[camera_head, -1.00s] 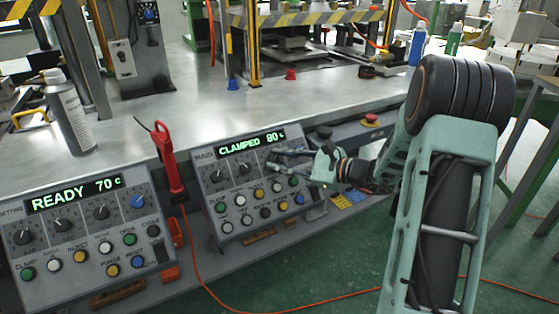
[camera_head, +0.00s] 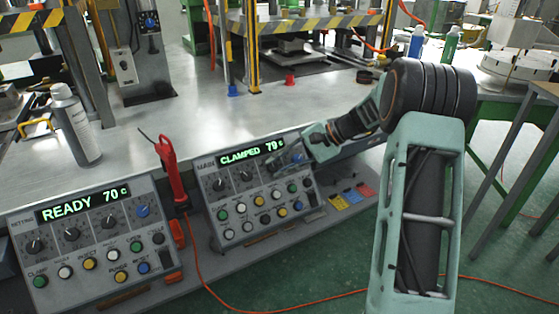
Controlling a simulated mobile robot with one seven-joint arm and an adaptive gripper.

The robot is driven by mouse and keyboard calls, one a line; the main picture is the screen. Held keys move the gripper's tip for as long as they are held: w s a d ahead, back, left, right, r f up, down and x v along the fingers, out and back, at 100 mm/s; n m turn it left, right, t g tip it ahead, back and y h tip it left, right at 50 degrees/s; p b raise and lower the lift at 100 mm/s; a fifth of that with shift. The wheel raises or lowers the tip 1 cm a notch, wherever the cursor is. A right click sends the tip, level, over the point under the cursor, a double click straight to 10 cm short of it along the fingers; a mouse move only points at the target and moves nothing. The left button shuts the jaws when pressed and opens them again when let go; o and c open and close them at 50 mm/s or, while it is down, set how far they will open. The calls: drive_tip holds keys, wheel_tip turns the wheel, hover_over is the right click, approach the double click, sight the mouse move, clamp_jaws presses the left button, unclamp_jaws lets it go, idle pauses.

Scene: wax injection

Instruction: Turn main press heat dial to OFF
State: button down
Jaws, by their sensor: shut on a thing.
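The main press panel (camera_head: 262,212) is the grey sloped box at the middle, marked MAIN. Its green display (camera_head: 252,152) reads CLAMPED 79 c. Dark dials sit in a row under the display, with coloured buttons below them. My gripper (camera_head: 287,160) reaches in from the upper right and is shut at the right end of the dial row. It is shut on the heat dial (camera_head: 297,157), which the fingers largely hide. The dial's label and pointer cannot be read.
A second panel (camera_head: 90,250) at the left reads READY 70 c. A red tool (camera_head: 172,170) with an orange cable stands between the panels. A spray can (camera_head: 76,125) stands on the metal bench (camera_head: 185,125). Yellow, blue and red tags (camera_head: 352,196) lie right of the main panel.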

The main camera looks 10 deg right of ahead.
drive_tip(key=n+h+p, duration=0.1)
drive_tip(key=n+g+h+p, duration=0.1)
drive_tip(key=n, duration=0.1)
drive_tip(key=n+g+h+p, duration=0.1)
drive_tip(key=n, duration=0.1)
drive_tip(key=shift+w+a+r+h, duration=0.1)
drive_tip(key=shift+a+r+h, duration=0.2)
drive_tip(key=shift+r, duration=0.1)
drive_tip(key=n+h, duration=0.1)
drive_tip(key=n+h+p, duration=0.1)
drive_tip(key=n, duration=0.1)
drive_tip(key=n+h+p, duration=0.1)
drive_tip(key=n+h, duration=0.1)
drive_tip(key=shift+a, duration=0.35)
drive_tip(key=n+h, duration=0.2)
drive_tip(key=n+t+h, duration=0.1)
drive_tip(key=shift+s+a+f+n+b, duration=0.2)
drive_tip(key=shift+a+n+b, duration=0.15)
drive_tip(key=shift+n+b, duration=0.05)
drive_tip(key=shift+f+n+t+h+b, duration=0.1)
drive_tip(key=shift+n+t+h+b, duration=0.4)
drive_tip(key=shift+n+h+b, duration=0.55)
drive_tip(key=shift+s+n+t+h+b, duration=0.1)
drive_tip(key=shift+n+t+h+b, duration=0.25)
drive_tip(key=shift+n, duration=0.2)
drive_tip(key=c, duration=1.7)
unclamp_jaws()
drive_tip(key=shift+r, duration=0.2)
